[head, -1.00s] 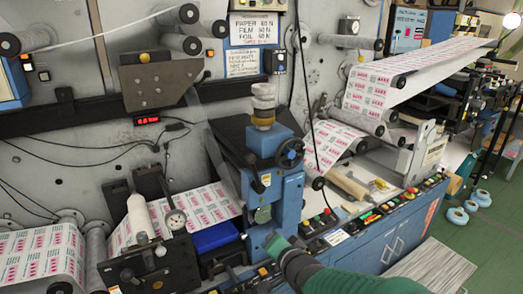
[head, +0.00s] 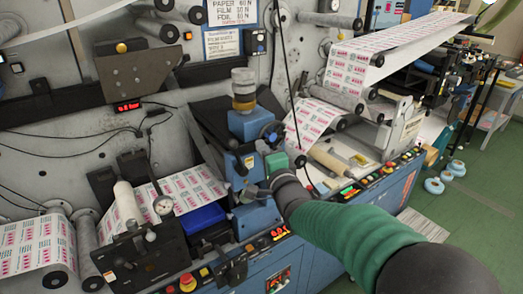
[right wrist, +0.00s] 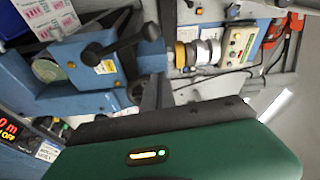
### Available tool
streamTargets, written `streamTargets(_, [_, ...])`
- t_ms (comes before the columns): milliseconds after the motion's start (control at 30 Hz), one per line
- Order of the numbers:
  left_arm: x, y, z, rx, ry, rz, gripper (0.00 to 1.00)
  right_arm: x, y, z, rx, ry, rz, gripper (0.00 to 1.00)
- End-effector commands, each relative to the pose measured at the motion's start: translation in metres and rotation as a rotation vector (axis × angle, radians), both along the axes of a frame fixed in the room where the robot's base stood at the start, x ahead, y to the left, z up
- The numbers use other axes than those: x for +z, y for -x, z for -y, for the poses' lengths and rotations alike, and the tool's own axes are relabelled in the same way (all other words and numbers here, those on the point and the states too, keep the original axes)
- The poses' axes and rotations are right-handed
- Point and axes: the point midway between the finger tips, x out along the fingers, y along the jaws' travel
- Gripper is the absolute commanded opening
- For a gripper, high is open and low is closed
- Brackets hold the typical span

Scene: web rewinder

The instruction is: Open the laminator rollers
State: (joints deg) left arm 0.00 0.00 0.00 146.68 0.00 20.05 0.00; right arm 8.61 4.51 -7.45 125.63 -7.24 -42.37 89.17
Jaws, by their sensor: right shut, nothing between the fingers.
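The laminator (head: 252,128) is a blue upright unit in the middle of the head view, with a dark handwheel (head: 275,134) on its right side. In the right wrist view its blue housing (right wrist: 70,60) carries a black lever with a ball knob (right wrist: 151,32). The rollers are mostly hidden behind the blue housing. My right gripper (head: 266,170) is at the laminator's front right, just below the handwheel. In the right wrist view its dark fingers (right wrist: 156,92) are shut and empty, close to the lever's knob and apart from it in the picture. My left gripper is not in view.
Printed web (head: 175,193) runs through the machine from the left. A front ledge bears buttons (head: 365,182) and a black gauge unit (head: 145,250). A blue tray (head: 203,218) sits left of the laminator.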

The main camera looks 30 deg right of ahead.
Motion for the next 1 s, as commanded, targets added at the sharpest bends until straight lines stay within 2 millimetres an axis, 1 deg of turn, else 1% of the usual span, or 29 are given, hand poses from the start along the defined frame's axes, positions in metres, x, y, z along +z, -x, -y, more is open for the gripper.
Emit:
streamTargets(33, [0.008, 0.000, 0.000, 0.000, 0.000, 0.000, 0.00, 0.003, -0.012, 0.002, 0.001, 0.000, -0.003, 0.00])
streamTargets(200, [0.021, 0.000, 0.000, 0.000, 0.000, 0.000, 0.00, 0.005, -0.048, 0.010, 0.000, 0.000, -0.002, 0.00])
streamTargets(267, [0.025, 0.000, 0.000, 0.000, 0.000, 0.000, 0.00, 0.005, -0.060, 0.012, 0.000, 0.000, -0.002, 0.00])
streamTargets(300, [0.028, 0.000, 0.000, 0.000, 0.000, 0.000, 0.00, 0.004, -0.056, 0.000, 0.005, -0.001, -0.001, 0.00])
streamTargets(333, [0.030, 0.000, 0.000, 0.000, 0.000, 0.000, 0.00, 0.004, -0.055, -0.006, 0.005, -0.003, 0.000, 0.00])
streamTargets(400, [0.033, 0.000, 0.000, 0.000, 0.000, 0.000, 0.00, 0.003, -0.052, -0.016, 0.004, -0.002, 0.000, 0.00])
streamTargets(500, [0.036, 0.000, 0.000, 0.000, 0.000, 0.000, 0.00, 0.000, -0.051, -0.025, 0.002, -0.002, 0.000, 0.00])
streamTargets(633, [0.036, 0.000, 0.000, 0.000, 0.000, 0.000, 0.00, -0.002, -0.050, -0.028, 0.000, 0.000, 0.001, 0.00])
streamTargets(1000, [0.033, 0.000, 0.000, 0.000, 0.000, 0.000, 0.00, -0.004, -0.050, -0.028, 0.000, 0.006, 0.001, 0.00])
